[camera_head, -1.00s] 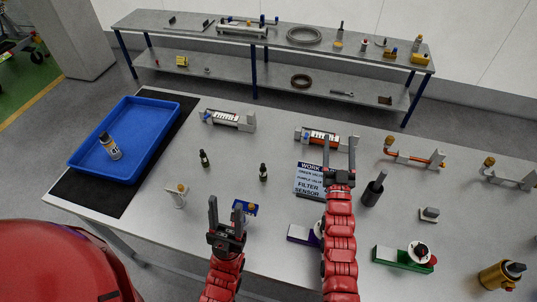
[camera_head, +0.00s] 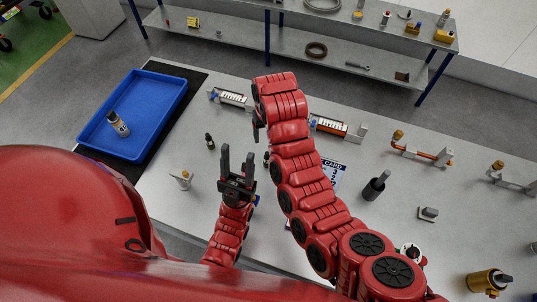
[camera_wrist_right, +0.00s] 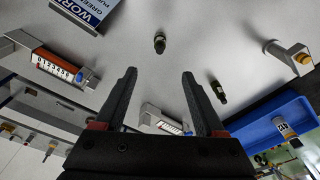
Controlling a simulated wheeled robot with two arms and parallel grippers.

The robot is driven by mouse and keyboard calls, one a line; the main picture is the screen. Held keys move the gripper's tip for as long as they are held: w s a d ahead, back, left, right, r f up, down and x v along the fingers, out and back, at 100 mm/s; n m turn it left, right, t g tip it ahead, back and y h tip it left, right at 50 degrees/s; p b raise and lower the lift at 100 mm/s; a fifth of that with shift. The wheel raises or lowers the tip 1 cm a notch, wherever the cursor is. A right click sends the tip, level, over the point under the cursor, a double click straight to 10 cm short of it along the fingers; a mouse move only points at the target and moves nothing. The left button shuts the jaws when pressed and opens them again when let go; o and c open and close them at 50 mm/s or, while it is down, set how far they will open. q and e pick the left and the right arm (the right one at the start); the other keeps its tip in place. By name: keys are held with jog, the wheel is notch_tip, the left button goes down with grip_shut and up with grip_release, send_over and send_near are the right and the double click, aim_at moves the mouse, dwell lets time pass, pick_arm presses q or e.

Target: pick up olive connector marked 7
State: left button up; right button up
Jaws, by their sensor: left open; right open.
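Two small dark olive connectors stand on the table. The left one (camera_head: 210,141) shows clear of my arms in the head view and in the right wrist view (camera_wrist_right: 218,91), just beyond a finger. The other (camera_head: 267,158) is partly hidden between my arms and shows in the right wrist view (camera_wrist_right: 160,43). Their markings are too small to read. My right gripper (camera_wrist_right: 160,76) is open and empty above the table, both connectors apart from it; the head view mostly hides it behind my arm. My left gripper (camera_head: 237,158) is open and empty, fingers upward, near the second connector.
A blue tray (camera_head: 178,108) at the left holds a labelled bottle (camera_head: 118,124). A shelf (camera_head: 290,48) is behind.

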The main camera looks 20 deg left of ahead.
aim_at(267, 153)
jog(key=f+b, duration=0.1)
jog(key=f, duration=0.2)
jog(key=f+b, duration=0.2)
jog(key=f, duration=0.2)
jog(key=w+f+b, duration=0.1)
jog(key=f+b, duration=0.1)
jog(key=f, duration=0.2)
jog(key=shift+a+f, duration=0.15)
jog(key=shift+a, duration=0.2)
notch_tip(267, 153, down, 2)
jog(key=shift+b, duration=0.4)
jog(key=f, duration=0.1)
jog(key=f+b, duration=0.1)
jog(key=f, duration=0.2)
jog(key=shift+w+a+b, duration=0.1)
jog(key=shift+w+b, duration=0.2)
jog(key=shift+b, duration=0.1)
jog(key=shift+c, duration=0.2)
jog(key=shift+c, duration=1.1)
grip_shut()
